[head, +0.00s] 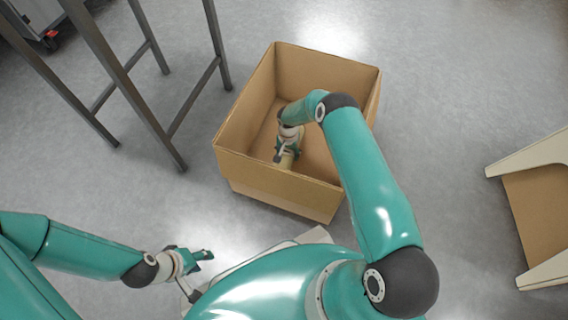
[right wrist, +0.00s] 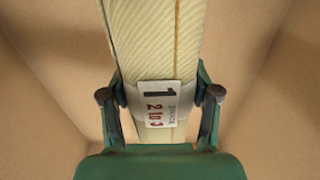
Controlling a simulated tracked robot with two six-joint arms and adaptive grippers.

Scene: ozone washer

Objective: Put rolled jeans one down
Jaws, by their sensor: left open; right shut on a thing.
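In the right wrist view my right gripper (right wrist: 160,98) is shut on the roll at the label, one finger on each side. In the head view the right gripper (head: 286,156) is down inside an open cardboard box (head: 240,172). Only a small pale part of the roll (head: 287,161) shows there. I cannot tell whether the roll touches the box floor. My left gripper (head: 203,262) is open and empty, outside the box at the lower left.
A dark metal frame with legs (head: 130,85) stands left of the box. A grey cabinet with a red-hubbed wheel (head: 50,38) is at the top left. A beige and brown piece (head: 540,205) is at the right edge. Grey floor lies clear between the box and that piece.

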